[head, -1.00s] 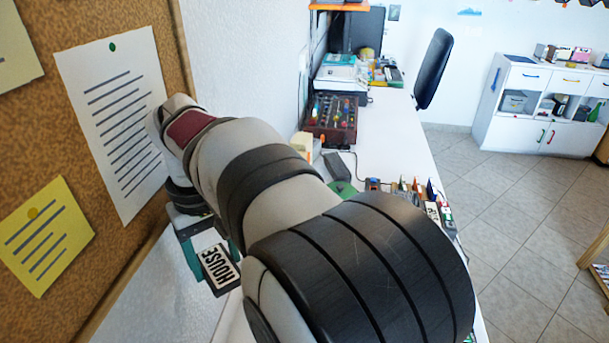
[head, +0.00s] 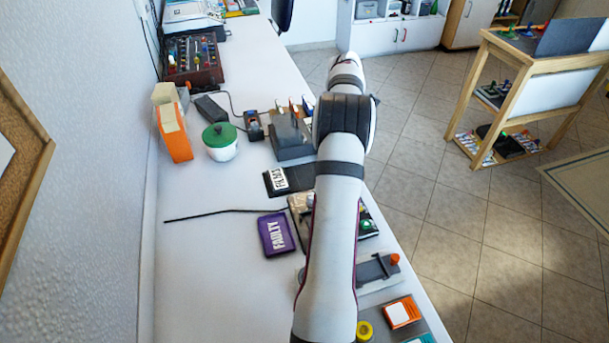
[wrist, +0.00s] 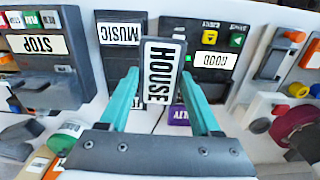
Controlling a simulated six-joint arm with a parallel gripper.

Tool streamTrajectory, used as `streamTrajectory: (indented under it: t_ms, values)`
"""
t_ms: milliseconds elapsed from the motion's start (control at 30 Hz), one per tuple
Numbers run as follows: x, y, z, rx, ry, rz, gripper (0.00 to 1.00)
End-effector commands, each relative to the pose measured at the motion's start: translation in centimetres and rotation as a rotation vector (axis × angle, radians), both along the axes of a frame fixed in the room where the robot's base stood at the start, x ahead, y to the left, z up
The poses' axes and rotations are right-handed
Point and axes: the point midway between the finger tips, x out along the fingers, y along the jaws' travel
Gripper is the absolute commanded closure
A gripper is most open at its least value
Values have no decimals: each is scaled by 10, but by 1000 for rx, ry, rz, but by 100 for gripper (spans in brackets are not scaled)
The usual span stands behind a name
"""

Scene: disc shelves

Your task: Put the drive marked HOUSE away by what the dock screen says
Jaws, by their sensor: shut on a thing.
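My gripper (wrist: 160,76) has teal fingers shut on the HOUSE drive (wrist: 159,85), a dark block with a white label, held up in front of the wrist camera. The dock (wrist: 232,75) is behind it to the right. Its screen (wrist: 209,62) reads GOOD, with a small green light beside it. A black tray (wrist: 118,60), labelled MUSIC, lies to the left of the dock; it also shows in the head view (head: 300,183). A purple tray (head: 276,236), marked FAULTY, lies near the dock. In the head view my arm hides the gripper, the drive and part of the dock.
A green-lidded pot (head: 220,145), an orange box (head: 175,135) and a black cable (head: 220,212) are on the left. The desk's left front is clear.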

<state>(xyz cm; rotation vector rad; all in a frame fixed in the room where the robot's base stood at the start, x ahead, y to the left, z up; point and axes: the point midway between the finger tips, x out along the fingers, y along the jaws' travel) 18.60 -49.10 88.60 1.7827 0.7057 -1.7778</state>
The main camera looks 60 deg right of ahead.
Motion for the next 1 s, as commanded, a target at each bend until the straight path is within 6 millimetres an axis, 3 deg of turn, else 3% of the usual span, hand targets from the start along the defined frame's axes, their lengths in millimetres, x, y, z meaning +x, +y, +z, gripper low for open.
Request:
streamTrajectory:
  t_ms: [67, 167, 400, 533, 667, 900, 1000]
  values:
    - [-13, -8, -6, -1, -1, 16, 100]
    - [-9, -12, -14, -1, -1, 33, 100]
    - [65, -14, -60, -2, -1, 36, 100]
    - [89, -15, -74, -1, -1, 33, 100]
    - [98, -14, -80, -1, -1, 32, 100]
    - [98, -14, -118, -1, -1, 30, 100]
    - [98, -14, -118, -3, -1, 30, 100]
